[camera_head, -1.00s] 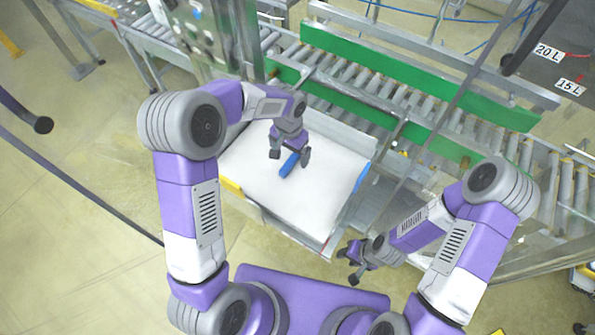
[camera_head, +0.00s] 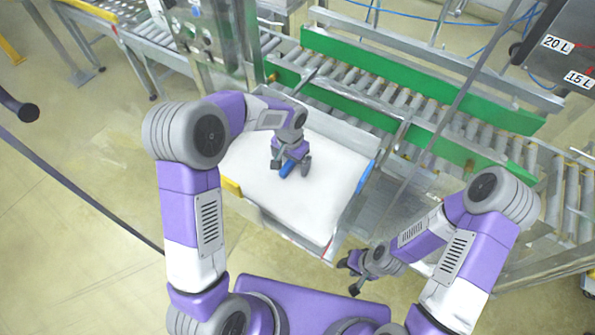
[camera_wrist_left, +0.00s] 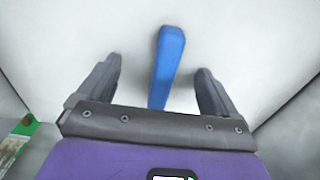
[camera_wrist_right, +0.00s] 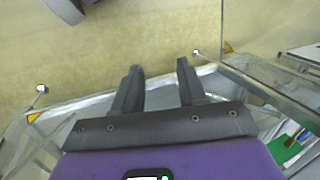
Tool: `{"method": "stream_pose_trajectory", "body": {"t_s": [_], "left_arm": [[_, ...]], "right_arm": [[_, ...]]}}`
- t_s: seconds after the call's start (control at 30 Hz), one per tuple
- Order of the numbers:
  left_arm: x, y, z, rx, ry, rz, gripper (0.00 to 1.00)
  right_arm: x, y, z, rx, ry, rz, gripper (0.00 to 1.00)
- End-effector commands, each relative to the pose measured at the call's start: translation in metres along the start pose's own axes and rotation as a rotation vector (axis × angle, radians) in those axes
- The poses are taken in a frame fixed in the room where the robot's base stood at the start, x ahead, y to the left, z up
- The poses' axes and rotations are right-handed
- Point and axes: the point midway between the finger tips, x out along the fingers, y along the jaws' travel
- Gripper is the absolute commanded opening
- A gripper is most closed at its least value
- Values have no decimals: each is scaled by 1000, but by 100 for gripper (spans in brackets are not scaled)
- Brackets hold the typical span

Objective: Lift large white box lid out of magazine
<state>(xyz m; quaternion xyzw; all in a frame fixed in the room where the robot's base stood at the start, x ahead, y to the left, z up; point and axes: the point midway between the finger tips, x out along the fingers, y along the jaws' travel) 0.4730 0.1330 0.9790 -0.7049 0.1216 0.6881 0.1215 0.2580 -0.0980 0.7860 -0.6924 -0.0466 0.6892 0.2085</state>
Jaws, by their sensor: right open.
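The large white box lid (camera_head: 325,185) lies flat in the metal magazine (camera_head: 285,229). A blue handle (camera_head: 287,169) stands out from the middle of the lid. My left gripper (camera_head: 290,167) is open over the lid, with its fingers on either side of the handle. In the left wrist view the handle (camera_wrist_left: 166,65) shows between the spread fingers (camera_wrist_left: 158,85), with a gap on each side. My right gripper (camera_head: 350,277) is open and empty, in front of the magazine's right corner. In the right wrist view its fingers (camera_wrist_right: 160,80) are apart with nothing between them.
A yellow block (camera_head: 231,187) and a blue block (camera_head: 368,177) sit on the magazine's left and right edges. A roller conveyor with green side rails (camera_head: 400,82) runs behind it. A grey metal post stands at the back left. The floor in front is clear.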

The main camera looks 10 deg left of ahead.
Motion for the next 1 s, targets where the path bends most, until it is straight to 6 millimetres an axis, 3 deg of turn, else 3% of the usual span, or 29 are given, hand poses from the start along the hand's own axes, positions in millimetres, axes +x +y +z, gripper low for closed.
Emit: {"method": "stream_pose_trajectory", "body": {"t_s": [0.03, 0.47, 0.67, 0.73, 0.77, 0.8, 1.0], "left_arm": [[14, -2, 9, -3, -33, 0, 73], [14, -3, 10, -1, -33, -2, 72], [3, -3, 9, 0, -32, -3, 71], [-6, -3, 9, 1, -32, -3, 35], [-9, -3, 9, 1, -32, -3, 12], [-14, -3, 8, 1, -31, -3, 7], [-37, -1, 5, 2, -22, -1, 8]], "right_arm": [[2, 1, 0, 0, 0, 0, 41], [2, 1, 0, 0, 0, 0, 41], [-6, -2, 0, 0, 0, 0, 41], [-12, -4, 0, 0, 0, 0, 41], [-14, -5, 1, 0, 0, 0, 41], [-17, -6, 1, 0, 0, 0, 41], [-31, -12, 1, 0, 0, 0, 41]]}}
